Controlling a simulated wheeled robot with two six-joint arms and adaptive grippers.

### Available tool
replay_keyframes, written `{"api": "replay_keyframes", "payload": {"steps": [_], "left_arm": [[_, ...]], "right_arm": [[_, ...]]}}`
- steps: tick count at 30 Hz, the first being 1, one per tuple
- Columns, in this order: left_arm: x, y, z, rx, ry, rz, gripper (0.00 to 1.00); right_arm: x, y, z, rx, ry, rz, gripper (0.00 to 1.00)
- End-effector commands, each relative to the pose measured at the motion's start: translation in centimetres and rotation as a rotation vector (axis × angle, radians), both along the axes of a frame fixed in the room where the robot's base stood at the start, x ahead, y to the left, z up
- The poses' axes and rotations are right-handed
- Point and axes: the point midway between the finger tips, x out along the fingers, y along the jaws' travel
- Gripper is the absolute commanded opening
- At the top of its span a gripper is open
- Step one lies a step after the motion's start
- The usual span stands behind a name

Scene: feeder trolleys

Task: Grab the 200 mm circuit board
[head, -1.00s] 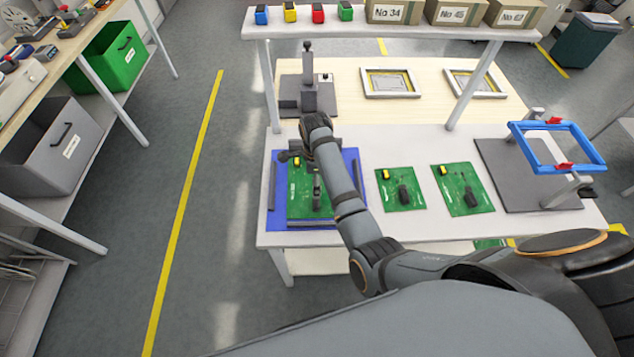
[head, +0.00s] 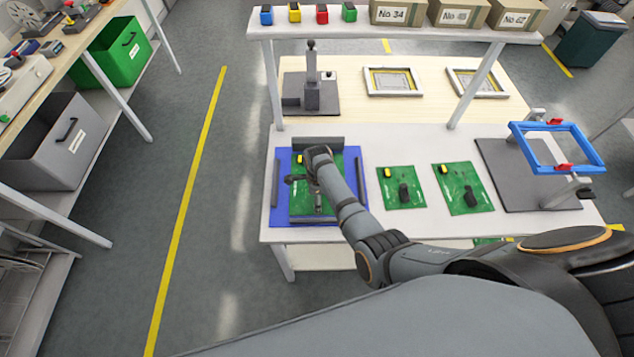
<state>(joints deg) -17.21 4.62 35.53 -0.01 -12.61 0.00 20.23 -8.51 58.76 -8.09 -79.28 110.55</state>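Three green circuit boards lie on the white table: one (head: 298,202) in a blue fixture (head: 278,219) with dark grey side bars, a smaller one (head: 390,196) in the middle, and a larger one (head: 478,201) on the right. Each carries a yellow part and a dark part. No size marking is readable, so I cannot tell which is 200 mm. My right arm reaches in from the right. Its gripper (head: 311,191) is over the board in the fixture and hides part of it. I cannot tell whether its fingers are apart or touch the board. My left gripper is out of view.
A grey stand with a blue frame (head: 516,149) is on the table's right side. A dark clamp device (head: 312,92) and two pale frames (head: 394,82) lie behind. A shelf above holds boxes (head: 397,13) and coloured blocks. Open floor lies left of the table.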

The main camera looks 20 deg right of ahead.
Motion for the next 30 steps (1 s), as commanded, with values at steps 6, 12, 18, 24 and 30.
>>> {"api": "replay_keyframes", "payload": {"steps": [6, 12, 18, 24, 30], "left_arm": [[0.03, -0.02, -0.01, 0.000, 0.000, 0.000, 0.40], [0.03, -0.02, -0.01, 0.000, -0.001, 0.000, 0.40], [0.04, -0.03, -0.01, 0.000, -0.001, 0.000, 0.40], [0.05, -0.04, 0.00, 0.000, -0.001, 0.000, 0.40], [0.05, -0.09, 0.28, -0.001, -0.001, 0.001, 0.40]], "right_arm": [[-0.01, -0.02, 0.02, 0.000, 0.000, 0.000, 0.61], [-0.02, -0.02, 0.02, 0.000, 0.000, 0.000, 0.34], [-0.03, -0.02, 0.01, -0.001, 0.000, 0.000, 0.07], [0.07, -0.02, 0.10, -0.001, -0.002, 0.000, 0.00], [0.09, -0.08, 0.39, -0.001, -0.002, 0.001, 0.00]]}}
